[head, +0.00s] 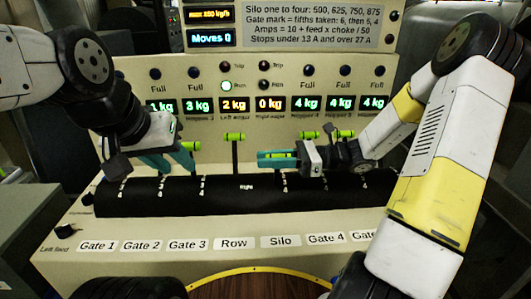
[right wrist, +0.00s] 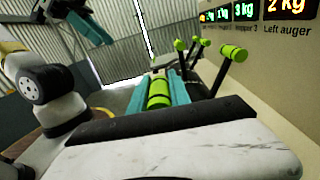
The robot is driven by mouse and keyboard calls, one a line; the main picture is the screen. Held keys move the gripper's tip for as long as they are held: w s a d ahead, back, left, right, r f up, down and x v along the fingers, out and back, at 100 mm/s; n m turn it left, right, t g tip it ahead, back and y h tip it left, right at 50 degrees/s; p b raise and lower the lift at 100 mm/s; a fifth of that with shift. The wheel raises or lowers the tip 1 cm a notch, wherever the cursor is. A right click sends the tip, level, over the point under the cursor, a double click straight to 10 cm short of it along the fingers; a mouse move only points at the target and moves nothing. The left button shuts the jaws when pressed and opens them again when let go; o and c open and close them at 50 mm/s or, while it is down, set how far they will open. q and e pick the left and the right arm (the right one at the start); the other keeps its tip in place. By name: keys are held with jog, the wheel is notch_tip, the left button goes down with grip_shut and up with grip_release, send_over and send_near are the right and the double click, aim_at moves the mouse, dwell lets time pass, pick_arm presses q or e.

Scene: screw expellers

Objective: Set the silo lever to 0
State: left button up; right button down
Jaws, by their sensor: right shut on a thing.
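The silo lever's green handle (right wrist: 158,95) shows in the right wrist view between my right gripper's teal fingers. In the head view my right gripper (head: 276,160) is shut on that lever, behind the Silo label (head: 281,241). Its fingers hide most of the handle and stem. My left gripper (head: 170,161) has its teal fingers apart. It is at the left of the panel, close to a green-handled lever (head: 190,146) behind the Gate 3 label (head: 188,244). Any contact there is unclear.
The Row lever (head: 235,137) stands upright between my grippers. More green-handled levers (head: 305,134) are close to my right wrist. The panel (head: 230,75) rises behind, with a "Moves 0" display (head: 211,38) and kg readouts. A dark slotted cover (head: 240,202) runs below the levers.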

dwell(0.8)
jog(key=w+m, duration=0.4)
jog(key=w, duration=0.5)
jog(key=shift+w+r, duration=0.15)
jog(key=shift+r, duration=0.1)
jog(key=c, duration=1.2)
grip_release()
jog(key=shift+c, duration=0.2)
jog(key=d, duration=0.8)
jog(key=shift+c, duration=0.2)
